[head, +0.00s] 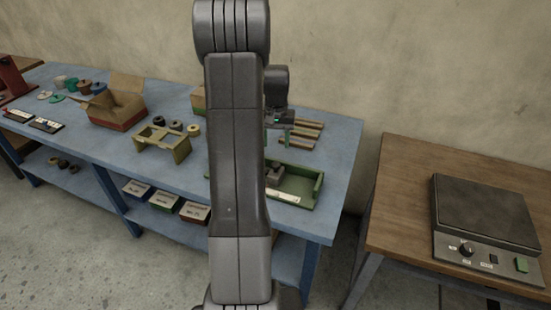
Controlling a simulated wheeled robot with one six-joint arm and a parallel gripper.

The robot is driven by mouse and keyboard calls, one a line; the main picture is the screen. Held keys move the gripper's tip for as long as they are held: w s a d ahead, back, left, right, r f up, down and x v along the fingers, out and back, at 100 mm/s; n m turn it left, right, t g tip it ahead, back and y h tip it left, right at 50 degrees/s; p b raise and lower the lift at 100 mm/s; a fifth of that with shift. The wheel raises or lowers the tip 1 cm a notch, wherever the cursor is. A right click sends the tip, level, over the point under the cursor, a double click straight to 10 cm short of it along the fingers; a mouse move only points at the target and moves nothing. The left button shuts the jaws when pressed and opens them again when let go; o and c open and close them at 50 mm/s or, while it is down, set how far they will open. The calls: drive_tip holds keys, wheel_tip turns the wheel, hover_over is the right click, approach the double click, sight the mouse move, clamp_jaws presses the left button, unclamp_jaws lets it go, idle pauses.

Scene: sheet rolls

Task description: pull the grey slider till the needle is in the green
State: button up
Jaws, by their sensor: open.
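My gripper (278,136) is open and points down above the blue table, with two fingers apart and nothing seen between them. A green tray-like fixture (312,188) lies below and nearer than it, at the table's front right. A grey block (273,173), which looks like the slider, sits inside the fixture, partly hidden by my arm. A pale strip (284,196) with small marks runs along the fixture's front. The needle and any green zone are too small to tell. My gripper is apart from the block.
Brown bars (306,130) lie behind the fixture. Left of my arm are an olive stand (163,143), several small rolls and an open cardboard box (118,103). A wooden table (400,215) at right holds a dark flat device (485,213). My arm hides the middle.

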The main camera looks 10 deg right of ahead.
sight(276, 164)
wheel_tip(276, 164, down, 9)
drive_tip(key=shift+p, duration=0.6)
